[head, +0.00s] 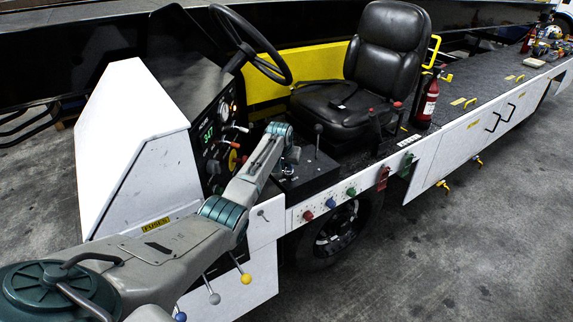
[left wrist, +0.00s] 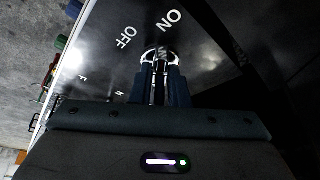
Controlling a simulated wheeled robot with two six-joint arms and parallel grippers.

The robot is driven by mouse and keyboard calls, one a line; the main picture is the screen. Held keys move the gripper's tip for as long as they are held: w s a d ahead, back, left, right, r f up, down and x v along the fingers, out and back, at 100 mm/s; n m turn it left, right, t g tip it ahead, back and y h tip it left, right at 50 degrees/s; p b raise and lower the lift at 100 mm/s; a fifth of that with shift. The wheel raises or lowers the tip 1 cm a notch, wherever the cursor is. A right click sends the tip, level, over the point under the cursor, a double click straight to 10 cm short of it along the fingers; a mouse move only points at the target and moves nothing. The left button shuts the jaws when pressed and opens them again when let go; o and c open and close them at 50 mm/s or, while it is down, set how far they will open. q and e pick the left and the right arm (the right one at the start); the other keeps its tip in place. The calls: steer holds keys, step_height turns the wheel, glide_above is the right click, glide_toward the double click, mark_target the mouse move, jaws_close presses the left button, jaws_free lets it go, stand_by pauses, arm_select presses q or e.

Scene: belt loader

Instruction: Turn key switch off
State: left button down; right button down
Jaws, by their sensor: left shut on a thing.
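The key switch (left wrist: 147,57) shows in the left wrist view as a round metal ring on a black panel, with ON and OFF printed beyond it. My left gripper (left wrist: 160,68) is shut on the key at this switch. The fingers hide most of the key, so I cannot tell which label it points to. In the head view my left arm reaches over the dashboard side, and the left gripper (head: 291,156) is at the black console (head: 312,174) beside the seat. My right gripper is in neither view.
The steering wheel (head: 252,45) and gauge panel (head: 222,125) stand just left of the console. A black lever (head: 318,138) rises close to the gripper. The black seat (head: 385,65) is behind. Coloured knobs line the white side panel (head: 340,197).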

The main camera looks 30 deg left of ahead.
arm_select(q)
steer(key=shift+d+n+g+y+p, duration=0.15)
steer(key=shift+n+y+p, duration=0.1)
steer(key=shift+n, duration=0.5)
steer(key=shift+d+n+g+y+p, duration=0.15)
steer(key=shift+n+y+p, duration=0.1)
steer(key=shift+n, duration=0.5)
steer(key=shift+w+n+g+y+b, duration=0.15)
steer(key=shift+n+g+y+b, duration=0.25)
steer(key=shift+n, duration=1)
steer(key=shift+w+f+n+g+y+b, duration=0.1)
steer(key=shift+n+g+y+b, duration=0.3)
steer(key=shift+n+b, duration=0.7)
steer(key=shift+w+d+n, duration=0.1)
steer(key=shift+n, duration=0.9)
steer(key=shift+b, duration=0.4)
steer(key=shift+n+g, duration=0.3)
steer(key=c, duration=1.4)
jaws_free()
steer(key=shift+r, duration=0.2)
